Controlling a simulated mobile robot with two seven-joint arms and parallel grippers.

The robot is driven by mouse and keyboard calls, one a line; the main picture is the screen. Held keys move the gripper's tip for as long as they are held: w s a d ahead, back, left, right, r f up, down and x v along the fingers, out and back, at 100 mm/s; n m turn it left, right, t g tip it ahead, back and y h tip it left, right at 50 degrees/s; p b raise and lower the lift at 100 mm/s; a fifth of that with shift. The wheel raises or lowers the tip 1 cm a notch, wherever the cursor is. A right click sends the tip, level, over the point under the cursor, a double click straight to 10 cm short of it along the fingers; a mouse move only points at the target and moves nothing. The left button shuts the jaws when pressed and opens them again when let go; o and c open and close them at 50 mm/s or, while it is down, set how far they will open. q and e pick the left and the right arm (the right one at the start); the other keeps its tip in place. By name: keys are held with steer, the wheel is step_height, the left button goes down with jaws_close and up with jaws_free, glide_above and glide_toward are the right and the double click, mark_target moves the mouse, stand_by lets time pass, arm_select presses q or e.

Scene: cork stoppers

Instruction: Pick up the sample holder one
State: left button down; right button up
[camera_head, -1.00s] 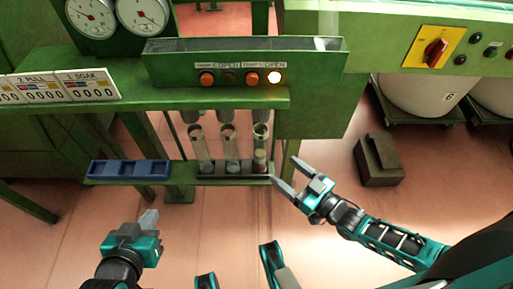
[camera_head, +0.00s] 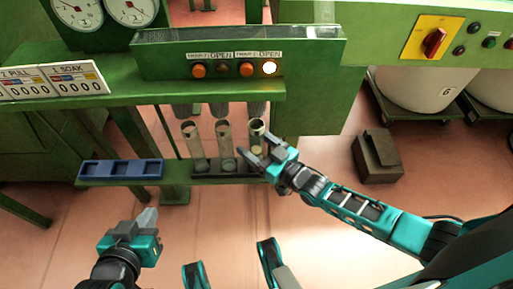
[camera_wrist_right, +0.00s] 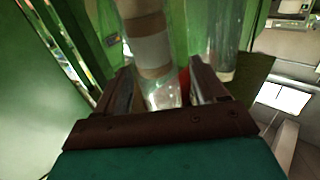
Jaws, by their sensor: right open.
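Three clear upright tubes stand in a row on a dark rack (camera_head: 207,176) on the green ledge; no label tells which is sample holder one. The left tube (camera_head: 193,143) and middle tube (camera_head: 225,143) are apart from my grippers. My right gripper (camera_head: 255,149) is open at the right tube (camera_head: 257,128), its fingers on either side of it. In the right wrist view this tube (camera_wrist_right: 150,45), with a tan and a pale band inside, stands between the open fingers (camera_wrist_right: 163,88). My left gripper (camera_head: 148,219) hangs low at the left, away from the tubes; its jaw gap is unclear.
A blue tray (camera_head: 121,179) with compartments sits on the ledge's left. A green control box (camera_head: 300,52) with lit buttons overhangs the tubes. A dark box (camera_head: 377,157) stands on the floor at the right. The floor before the ledge is clear.

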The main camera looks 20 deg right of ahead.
steer(key=c, duration=1.1)
steer(key=shift+r, duration=0.1)
